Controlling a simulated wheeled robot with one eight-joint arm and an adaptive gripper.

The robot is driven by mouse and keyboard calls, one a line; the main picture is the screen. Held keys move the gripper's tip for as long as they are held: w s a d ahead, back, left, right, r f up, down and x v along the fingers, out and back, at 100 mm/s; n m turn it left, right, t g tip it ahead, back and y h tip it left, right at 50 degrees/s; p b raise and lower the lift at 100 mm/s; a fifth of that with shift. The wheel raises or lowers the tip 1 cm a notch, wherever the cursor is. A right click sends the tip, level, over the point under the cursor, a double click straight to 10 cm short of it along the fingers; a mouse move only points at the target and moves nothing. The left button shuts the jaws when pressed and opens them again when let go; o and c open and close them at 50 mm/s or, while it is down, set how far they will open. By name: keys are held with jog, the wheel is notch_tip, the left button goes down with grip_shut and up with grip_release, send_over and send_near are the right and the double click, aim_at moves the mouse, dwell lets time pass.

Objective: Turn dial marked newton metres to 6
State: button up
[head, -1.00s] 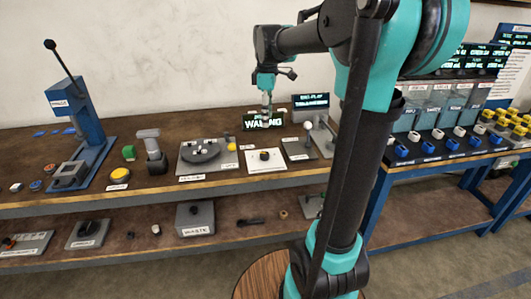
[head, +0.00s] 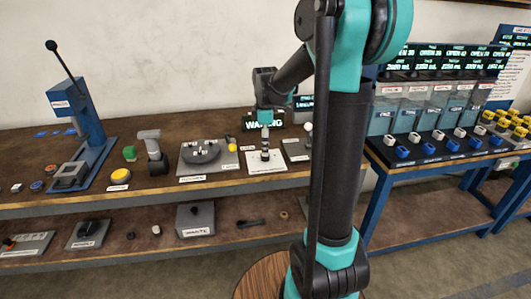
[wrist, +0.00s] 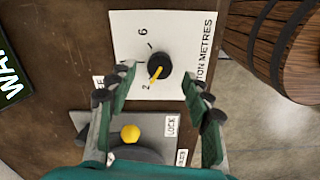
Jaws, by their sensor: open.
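The dial is a round black knob (wrist: 160,66) with a yellow pointer, on a white plate (wrist: 185,30) lettered "...TON METRES". In the wrist view the pointer aims down and left, close to the 2; the 6 is at the plate's upper part. My gripper (wrist: 160,76) is open, its two green and black fingers apart on either side of the knob's near side, with no clear contact. In the head view my gripper (head: 265,146) hangs upright over the white plate (head: 279,166), and the knob is largely hidden by the fingers.
A grey fixture with a yellow button (wrist: 130,132) and a "LOCK" label lies next to the plate. A lit display (wrist: 12,80) stands at the left in the wrist view. A wooden barrel (wrist: 275,45) is beyond the bench edge. A yellow push button (head: 120,176) is further left.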

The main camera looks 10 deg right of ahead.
jog(key=shift+f, duration=1.7)
jog(key=shift+c, duration=0.6)
grip_shut()
